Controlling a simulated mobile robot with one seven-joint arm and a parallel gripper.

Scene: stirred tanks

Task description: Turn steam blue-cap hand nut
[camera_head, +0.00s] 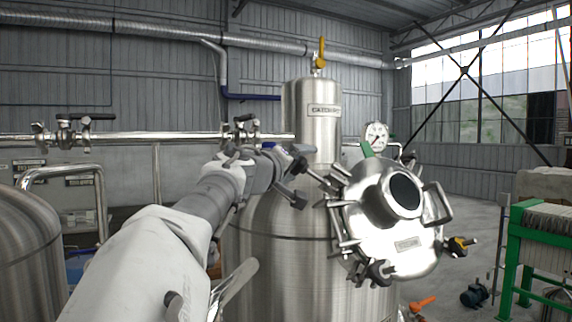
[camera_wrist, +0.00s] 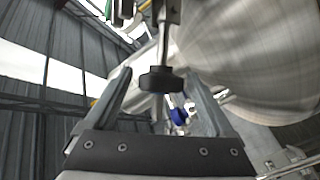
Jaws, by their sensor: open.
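In the wrist view a black hand nut (camera_wrist: 160,80) on a steel stem shows between my fingertips, with a gap on each side. A small blue cap (camera_wrist: 180,116) shows lower, near my right finger; a blue part (camera_head: 268,145) also shows beside my gripper in the head view. My gripper (camera_wrist: 162,92) is open, its two grey fingers apart and empty. In the head view my gripper (camera_head: 290,174) is at the left side of the round steel tank lid (camera_head: 412,242). I cannot tell which nut belongs to the blue cap. My arm hides part of the tank.
The steel tank (camera_head: 285,270) stands behind and below my arm. Several bolts and dark knobs stick out around the lid. A pipe (camera_head: 150,137) with black-handled valves runs left. A gauge (camera_head: 376,136) stands behind the lid. A green frame (camera_head: 515,260) is at far right; floor between looks partly clear.

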